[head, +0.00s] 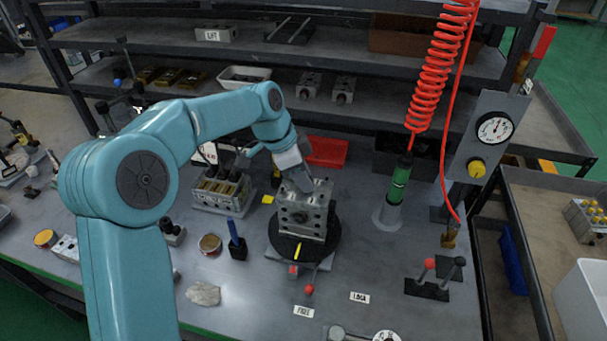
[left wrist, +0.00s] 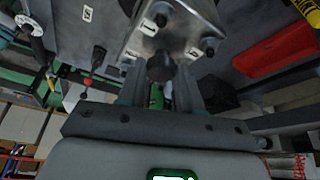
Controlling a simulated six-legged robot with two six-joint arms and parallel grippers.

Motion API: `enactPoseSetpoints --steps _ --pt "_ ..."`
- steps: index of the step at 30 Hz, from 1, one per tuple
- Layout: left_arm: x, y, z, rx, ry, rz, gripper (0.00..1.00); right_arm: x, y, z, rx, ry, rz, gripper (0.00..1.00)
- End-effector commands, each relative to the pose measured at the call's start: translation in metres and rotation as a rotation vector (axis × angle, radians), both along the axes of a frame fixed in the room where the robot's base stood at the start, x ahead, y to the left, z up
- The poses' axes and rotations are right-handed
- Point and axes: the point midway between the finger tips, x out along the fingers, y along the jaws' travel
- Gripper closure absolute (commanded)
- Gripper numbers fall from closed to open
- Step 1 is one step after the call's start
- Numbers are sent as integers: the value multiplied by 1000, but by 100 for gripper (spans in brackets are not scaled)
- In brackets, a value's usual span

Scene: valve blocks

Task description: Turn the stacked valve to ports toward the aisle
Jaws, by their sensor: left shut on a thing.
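The stacked valve (head: 305,219) is a grey metal block with round ports on the face toward me. It stands upright on a black round turntable (head: 276,243) with a yellow mark on its front edge. My left gripper (head: 299,184) reaches it from above and is shut on its top part; the fingers partly hide the top. In the left wrist view, the fingers (left wrist: 161,88) close around a dark knob on the valve's labelled metal face (left wrist: 172,32). My right gripper is not in view.
A red-knobbed lever (head: 309,289) sticks out before the turntable, near a FREE label (head: 303,312). A valve manifold (head: 220,193) stands left, a green cylinder (head: 399,185) right. A red tray (head: 327,152) lies behind. A red coiled hose (head: 428,85) hangs at right.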

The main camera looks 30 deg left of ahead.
Motion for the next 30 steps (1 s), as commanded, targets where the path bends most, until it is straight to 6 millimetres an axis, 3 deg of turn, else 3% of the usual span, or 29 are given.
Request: enactPoseSetpoints --steps 4,5,7,15,19,23,30 --pt "2 3 5 4 -12 5 100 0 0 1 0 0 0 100" --pt "1 3 5 4 -12 5 62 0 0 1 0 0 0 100" --pt "1 3 4 4 -12 6 41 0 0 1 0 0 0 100" --pt "1 1 2 2 -5 3 41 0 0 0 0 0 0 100" --pt "-1 4 11 2 -7 4 41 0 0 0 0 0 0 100" --pt "-7 12 34 3 -10 5 41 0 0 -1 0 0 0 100" --pt "-22 32 95 3 -12 6 41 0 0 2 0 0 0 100"
